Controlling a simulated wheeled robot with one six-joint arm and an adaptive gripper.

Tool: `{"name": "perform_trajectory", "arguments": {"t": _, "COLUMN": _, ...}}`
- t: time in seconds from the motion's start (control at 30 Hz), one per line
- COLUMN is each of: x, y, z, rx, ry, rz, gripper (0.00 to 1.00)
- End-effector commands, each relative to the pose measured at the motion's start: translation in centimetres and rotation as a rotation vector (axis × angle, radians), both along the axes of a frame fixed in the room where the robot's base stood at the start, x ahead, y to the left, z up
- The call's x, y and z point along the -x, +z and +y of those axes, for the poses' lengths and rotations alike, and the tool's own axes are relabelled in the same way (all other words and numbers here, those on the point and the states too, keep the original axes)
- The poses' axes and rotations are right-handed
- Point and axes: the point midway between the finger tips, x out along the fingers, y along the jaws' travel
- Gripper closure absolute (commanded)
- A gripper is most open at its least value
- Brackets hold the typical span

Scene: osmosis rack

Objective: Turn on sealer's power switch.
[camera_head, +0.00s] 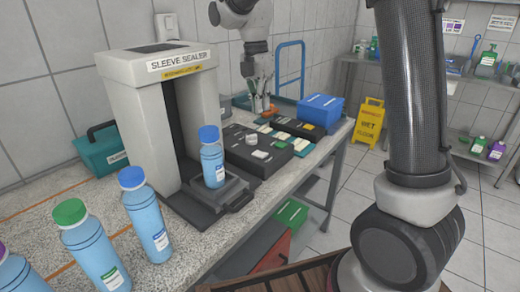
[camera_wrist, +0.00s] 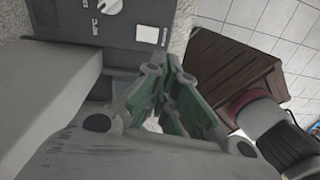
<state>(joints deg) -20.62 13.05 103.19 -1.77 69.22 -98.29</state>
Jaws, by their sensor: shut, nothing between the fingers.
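The sleeve sealer (camera_head: 165,110) is a tall pale grey arch with a dark base, standing on the counter in the head view. A blue-capped bottle (camera_head: 212,160) stands on its front platform. In the wrist view a dark grey panel (camera_wrist: 120,50) carries a round white knob (camera_wrist: 109,6) and a small pale rectangular plate (camera_wrist: 147,33). I cannot tell for sure which part is the power switch. My gripper (camera_wrist: 172,65) has green-padded fingers with their tips together, nothing between them, close to the panel's lower right edge.
Several blue bottles (camera_head: 148,220) line the counter's near left. A teal box (camera_head: 100,150) stands behind them. A yellow floor sign (camera_head: 370,122) stands beyond on open floor.

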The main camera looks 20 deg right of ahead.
Motion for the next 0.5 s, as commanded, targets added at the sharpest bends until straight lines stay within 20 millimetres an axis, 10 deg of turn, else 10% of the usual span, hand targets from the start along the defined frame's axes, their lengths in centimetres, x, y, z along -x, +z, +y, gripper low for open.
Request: {"name": "perform_trajectory", "arguments": {"t": 0.5, "x": -1.05, "y": -1.28, "z": 1.26, "rx": 0.002, "ry": 0.112, "rz": 0.028, "gripper": 1.0}}
